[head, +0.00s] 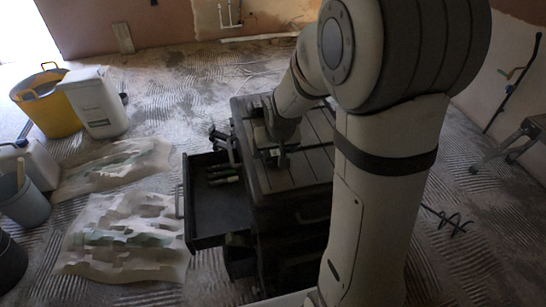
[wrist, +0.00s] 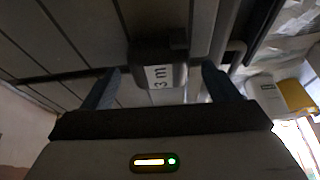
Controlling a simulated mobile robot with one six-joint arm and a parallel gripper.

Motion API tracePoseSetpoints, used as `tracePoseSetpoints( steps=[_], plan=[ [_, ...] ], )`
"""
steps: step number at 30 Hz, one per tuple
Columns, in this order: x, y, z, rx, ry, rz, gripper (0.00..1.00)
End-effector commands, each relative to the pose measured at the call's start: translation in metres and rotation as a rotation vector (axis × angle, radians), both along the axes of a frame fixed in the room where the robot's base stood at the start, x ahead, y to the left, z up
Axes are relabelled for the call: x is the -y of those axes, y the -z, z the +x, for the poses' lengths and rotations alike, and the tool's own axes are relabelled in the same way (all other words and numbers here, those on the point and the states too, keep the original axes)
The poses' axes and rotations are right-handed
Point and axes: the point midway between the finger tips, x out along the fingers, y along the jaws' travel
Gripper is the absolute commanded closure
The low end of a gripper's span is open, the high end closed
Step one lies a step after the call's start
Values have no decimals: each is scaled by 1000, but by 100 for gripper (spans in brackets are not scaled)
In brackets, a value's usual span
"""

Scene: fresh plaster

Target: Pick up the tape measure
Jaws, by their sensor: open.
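The tape measure (wrist: 158,52) is a small dark block with a white label reading "3 m". It lies on the slatted dark top of a tool cart (head: 310,150). In the wrist view my gripper (wrist: 160,70) is open, with one finger to the left of the tape measure and one to the right. Gaps show on both sides, and I see no contact. In the head view my gripper (head: 277,152) is low over the cart top, and I cannot make out the tape measure clearly there.
The cart's drawer (head: 212,230) is open to the left, with several dark-handled tools inside. A step stool (head: 515,140) stands at right.

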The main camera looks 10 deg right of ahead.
Motion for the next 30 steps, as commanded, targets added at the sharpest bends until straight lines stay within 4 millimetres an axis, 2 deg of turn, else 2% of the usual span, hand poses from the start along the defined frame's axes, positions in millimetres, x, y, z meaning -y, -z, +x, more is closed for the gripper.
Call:
tracePoseSetpoints(
  steps=[3, 11, 30],
  plan=[
    [0, 11, 5, 0, 0, 0, 18],
    [0, 12, 6, 1, -1, 0, 18],
    [-1, 12, 6, 1, -2, 0, 71]
  ],
)
